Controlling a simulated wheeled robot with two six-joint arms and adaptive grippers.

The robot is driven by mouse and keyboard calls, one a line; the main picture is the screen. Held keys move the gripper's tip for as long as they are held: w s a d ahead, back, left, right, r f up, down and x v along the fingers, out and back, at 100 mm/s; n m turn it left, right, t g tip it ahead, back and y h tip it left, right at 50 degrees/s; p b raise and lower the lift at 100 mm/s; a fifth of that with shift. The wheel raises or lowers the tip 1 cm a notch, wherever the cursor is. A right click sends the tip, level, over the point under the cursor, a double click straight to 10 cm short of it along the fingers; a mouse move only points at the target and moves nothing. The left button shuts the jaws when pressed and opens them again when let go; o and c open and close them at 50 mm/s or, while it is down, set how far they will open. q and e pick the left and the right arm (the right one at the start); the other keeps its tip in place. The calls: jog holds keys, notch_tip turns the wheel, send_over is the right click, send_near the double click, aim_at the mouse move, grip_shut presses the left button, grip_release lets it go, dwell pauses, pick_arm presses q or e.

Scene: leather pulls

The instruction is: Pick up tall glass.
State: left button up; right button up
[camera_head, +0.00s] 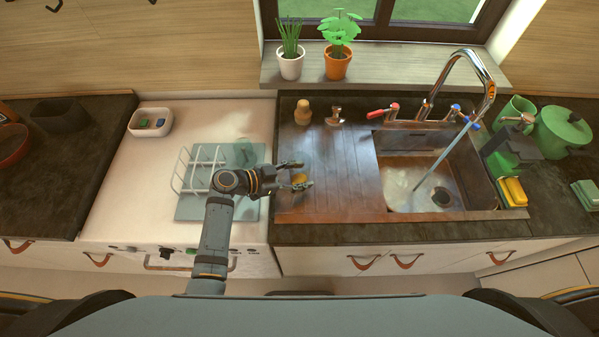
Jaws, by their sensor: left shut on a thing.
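My left gripper (299,176) is over the left part of the wooden drainboard (345,185), beside the sink. No other thing in view can be clearly made out as a tall glass. My right gripper is out of view.
A white wire rack (187,170) stands left of my gripper. A wooden pepper-mill-like piece (303,112) is at the drainboard's back. Water runs from the tap (478,62) into the sink (455,178). Green pots (562,130) crowd the right; the drainboard's middle is clear.

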pick_arm(q)
jog(key=shift+r, duration=0.1)
jog(key=shift+w+r+b, duration=0.1)
jog(key=shift+r+b, duration=0.55)
jog(key=shift+r, duration=0.15)
jog(key=s+a+r+b, duration=0.2)
jog(key=s+r+b, duration=0.1)
jog(key=s+r, duration=0.8)
jog(key=shift+s+a+r, duration=0.15)
jog(key=shift+s+a, duration=0.15)
jog(key=shift+s, duration=1.2)
